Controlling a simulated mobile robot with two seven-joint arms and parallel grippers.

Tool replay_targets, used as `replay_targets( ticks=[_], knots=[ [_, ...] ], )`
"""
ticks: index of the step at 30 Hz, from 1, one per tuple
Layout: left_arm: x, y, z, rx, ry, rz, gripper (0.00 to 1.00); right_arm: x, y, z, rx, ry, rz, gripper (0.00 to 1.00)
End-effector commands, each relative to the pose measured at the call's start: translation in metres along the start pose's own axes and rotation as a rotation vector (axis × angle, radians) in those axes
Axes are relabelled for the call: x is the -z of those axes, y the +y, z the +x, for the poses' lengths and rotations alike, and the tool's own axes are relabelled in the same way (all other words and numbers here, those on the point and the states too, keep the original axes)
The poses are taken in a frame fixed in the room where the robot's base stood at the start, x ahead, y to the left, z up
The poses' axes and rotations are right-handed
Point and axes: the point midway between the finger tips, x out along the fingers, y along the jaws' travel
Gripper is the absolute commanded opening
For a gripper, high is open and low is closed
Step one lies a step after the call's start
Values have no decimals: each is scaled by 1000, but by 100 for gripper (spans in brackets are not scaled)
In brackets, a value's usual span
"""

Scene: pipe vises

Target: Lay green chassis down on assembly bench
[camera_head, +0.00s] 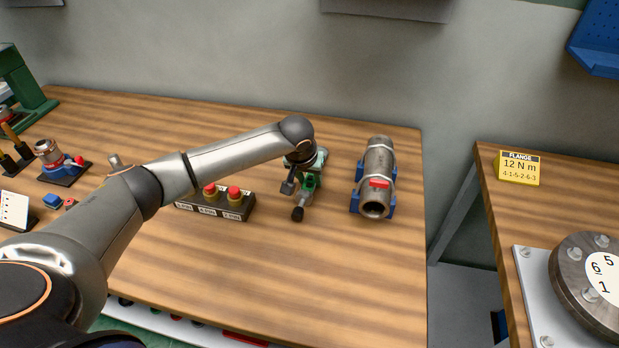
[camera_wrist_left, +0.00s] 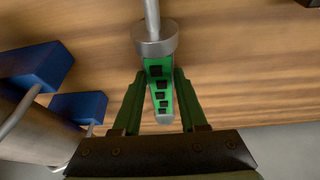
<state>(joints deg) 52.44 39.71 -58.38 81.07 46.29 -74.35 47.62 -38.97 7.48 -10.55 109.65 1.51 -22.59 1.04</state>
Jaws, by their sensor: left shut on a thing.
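The green chassis (camera_head: 311,184) is at the end of my left arm, over the back right part of the assembly bench (camera_head: 330,270). In the left wrist view it is a narrow green body (camera_wrist_left: 157,72) with several dark square marks, a grey metal collar and a rod at its far end. My left gripper (camera_wrist_left: 160,80) is shut on it, one finger on each side. In the head view my wrist hides much of the gripper and chassis. I cannot tell whether the chassis touches the wood. My right gripper is not in view.
A grey pipe (camera_head: 378,165) in blue supports stands close to the right of the chassis. A box with red buttons (camera_head: 220,203) is to its left. The bench front is clear. A second bench with a bolted flange (camera_head: 590,280) stands at right, beyond a gap.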

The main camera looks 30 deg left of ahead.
Motion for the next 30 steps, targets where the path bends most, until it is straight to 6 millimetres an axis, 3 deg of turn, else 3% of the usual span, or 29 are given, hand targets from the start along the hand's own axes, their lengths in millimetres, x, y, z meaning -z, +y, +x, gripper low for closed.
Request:
replay_targets(
  ticks=[5, 6, 14, 23, 30],
  knots=[
    [0, 0, 1, -1, 0, -1, 0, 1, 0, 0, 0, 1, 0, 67],
    [-1, 0, 2, 0, -1, 0, 43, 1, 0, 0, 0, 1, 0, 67],
    [-1, 0, 2, 0, 0, 0, 72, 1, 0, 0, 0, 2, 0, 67],
    [1, 0, -1, 0, 2, 0, 72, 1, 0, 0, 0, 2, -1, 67],
    [2, 0, -38, -1, 4, 0, 72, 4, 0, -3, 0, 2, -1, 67]
  ],
)
